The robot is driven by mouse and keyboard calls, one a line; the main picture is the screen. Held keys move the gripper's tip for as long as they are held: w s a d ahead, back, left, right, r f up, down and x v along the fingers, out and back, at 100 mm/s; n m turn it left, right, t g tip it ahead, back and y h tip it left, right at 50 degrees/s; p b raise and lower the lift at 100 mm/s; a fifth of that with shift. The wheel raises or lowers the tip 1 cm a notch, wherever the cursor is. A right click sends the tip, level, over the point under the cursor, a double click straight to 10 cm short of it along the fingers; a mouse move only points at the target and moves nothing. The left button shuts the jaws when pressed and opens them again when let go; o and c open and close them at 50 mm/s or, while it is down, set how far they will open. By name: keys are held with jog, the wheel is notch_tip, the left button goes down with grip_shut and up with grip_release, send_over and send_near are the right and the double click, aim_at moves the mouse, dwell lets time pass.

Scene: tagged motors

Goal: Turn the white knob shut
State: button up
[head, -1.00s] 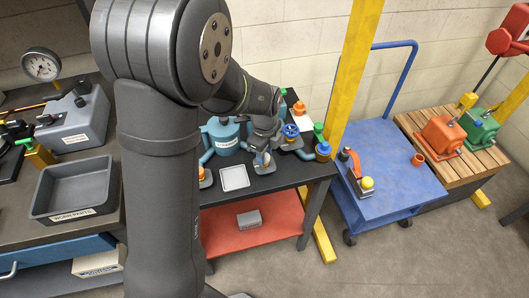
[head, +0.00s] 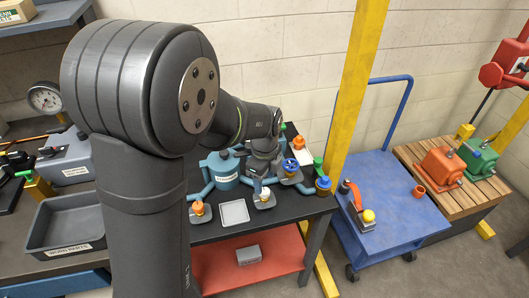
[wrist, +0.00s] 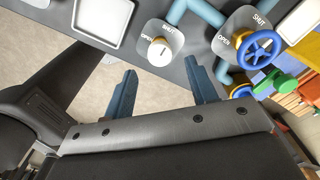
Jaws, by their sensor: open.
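The white knob (wrist: 160,51) sits on a grey plate (wrist: 146,27) marked OPEN on its left and SHUT at its upper right, in the wrist view. A small dark mark shows on the knob's face; I cannot tell its exact pointing. In the head view the knob (head: 265,193) shows just below my gripper (head: 258,184). In the wrist view my gripper (wrist: 161,80) is open and empty. Its two blue-grey fingers are spread wide, with the knob beyond the tips and roughly centred between them, apart from both.
A blue handwheel (wrist: 259,49) on another OPEN/SHUT plate is right of the knob. A white tray (head: 234,212) and an orange knob (head: 198,208) lie to its left. A teal tank (head: 222,170) and pipes stand behind. The black bench's front edge is close.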

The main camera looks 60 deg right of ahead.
aim_at(264, 190)
notch_tip(264, 190, up, 13)
jog(key=shift+f, duration=0.2)
dwell(0.6)
notch_tip(264, 190, down, 17)
jog(key=shift+f, duration=0.1)
dwell(0.5)
